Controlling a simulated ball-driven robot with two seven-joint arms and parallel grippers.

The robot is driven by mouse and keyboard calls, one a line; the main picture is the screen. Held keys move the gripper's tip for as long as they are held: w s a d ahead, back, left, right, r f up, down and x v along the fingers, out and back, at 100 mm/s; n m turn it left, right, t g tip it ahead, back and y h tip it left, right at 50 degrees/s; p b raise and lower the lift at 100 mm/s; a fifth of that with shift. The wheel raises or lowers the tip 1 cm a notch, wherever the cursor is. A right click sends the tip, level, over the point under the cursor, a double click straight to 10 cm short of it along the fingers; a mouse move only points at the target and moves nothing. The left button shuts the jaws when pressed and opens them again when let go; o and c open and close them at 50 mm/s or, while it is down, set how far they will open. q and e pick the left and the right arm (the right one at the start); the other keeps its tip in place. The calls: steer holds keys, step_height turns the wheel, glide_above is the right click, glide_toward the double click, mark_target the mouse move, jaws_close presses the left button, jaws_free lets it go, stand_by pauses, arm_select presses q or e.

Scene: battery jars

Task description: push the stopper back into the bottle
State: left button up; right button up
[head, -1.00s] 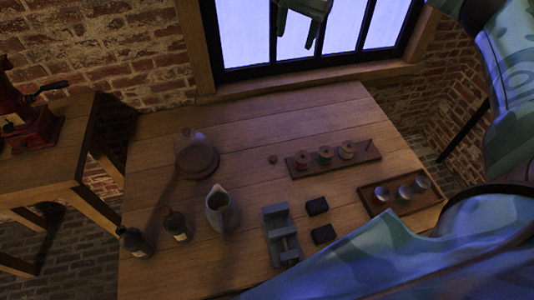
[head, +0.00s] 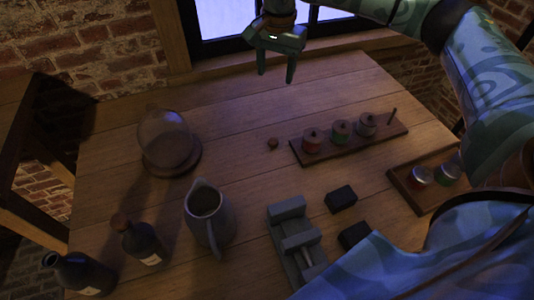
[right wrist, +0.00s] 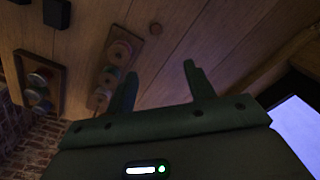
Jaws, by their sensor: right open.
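A small brown stopper (head: 272,143) lies on the table, left of the spool rack; it also shows in the right wrist view (right wrist: 155,28). A dark bottle (head: 80,274) with a pale label and a bare neck stands at the table's front left. A second dark bottle (head: 143,243), beside it, has a brown stopper in its neck. My right gripper (head: 276,77) is open and empty above the table's back edge by the window, beyond the loose stopper. Its two fingers (right wrist: 161,76) stand apart in the right wrist view. My left gripper is not in view.
A grey jug (head: 205,220) stands right of the bottles, with a glass dome on a wooden base (head: 172,160) behind. A spool rack (head: 380,143), a tray with jars (head: 405,190), a grey vise-like device (head: 285,212) and black blocks (head: 340,199) fill the right side.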

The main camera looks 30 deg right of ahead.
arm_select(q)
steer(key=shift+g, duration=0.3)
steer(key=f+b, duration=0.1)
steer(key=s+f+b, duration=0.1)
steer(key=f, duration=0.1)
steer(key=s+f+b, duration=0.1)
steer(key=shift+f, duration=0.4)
arm_select(e)
step_height(320, 180, down, 8)
steer(key=shift+w+r+g, duration=0.15)
steer(key=shift+w+g, duration=0.15)
steer(key=shift+w, duration=0.1)
arm_select(q)
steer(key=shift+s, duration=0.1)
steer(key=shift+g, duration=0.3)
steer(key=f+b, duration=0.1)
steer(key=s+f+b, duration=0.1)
steer(key=b, duration=0.1)
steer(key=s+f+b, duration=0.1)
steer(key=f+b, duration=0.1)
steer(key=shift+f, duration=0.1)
arm_select(e)
glide_above(273, 141)
steer(key=f, duration=1.1)
steer(key=shift+w+d+f, duration=0.1)
steer(key=shift+w, duration=0.3)
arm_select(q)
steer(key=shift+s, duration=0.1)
arm_select(e)
steer(key=shift+f, duration=0.1)
